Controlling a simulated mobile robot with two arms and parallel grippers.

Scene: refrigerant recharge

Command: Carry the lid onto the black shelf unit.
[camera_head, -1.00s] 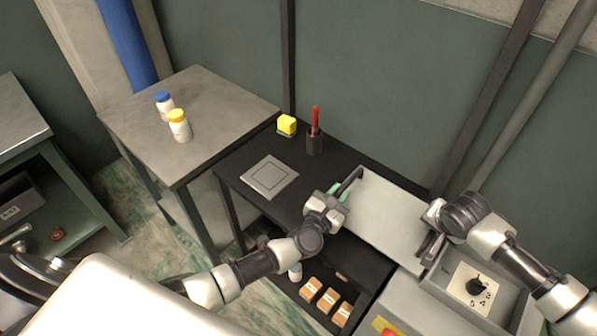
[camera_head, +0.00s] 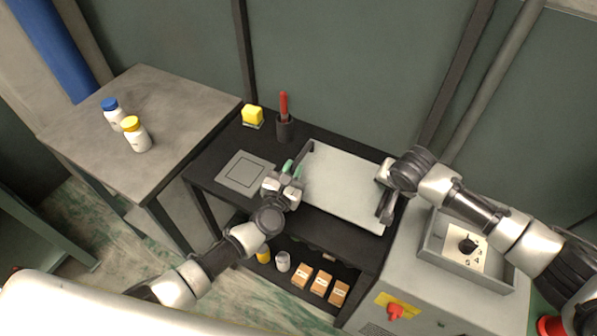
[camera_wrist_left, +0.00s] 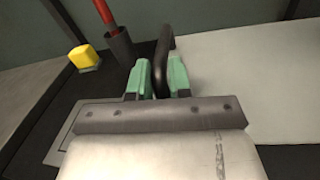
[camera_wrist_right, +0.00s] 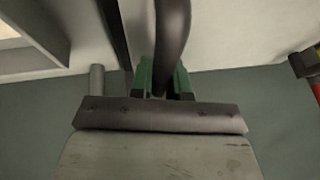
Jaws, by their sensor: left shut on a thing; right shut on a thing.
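The lid (camera_head: 345,186) is a flat light-grey panel with a dark handle at each end. It is over the right part of the black shelf unit's top (camera_head: 213,160); I cannot tell whether it touches. My left gripper (camera_head: 287,176) is shut on the lid's left handle, which shows between green fingers in the left wrist view (camera_wrist_left: 163,62). My right gripper (camera_head: 385,204) is shut on the right handle, a dark bar in the right wrist view (camera_wrist_right: 172,45).
On the shelf top are a grey square plate (camera_head: 245,173), a yellow block (camera_head: 252,115) and a dark cup (camera_head: 285,128) with a red tool. The grey machine (camera_head: 420,270) with a dial stands right. A table (camera_head: 185,95) with two bottles stands left.

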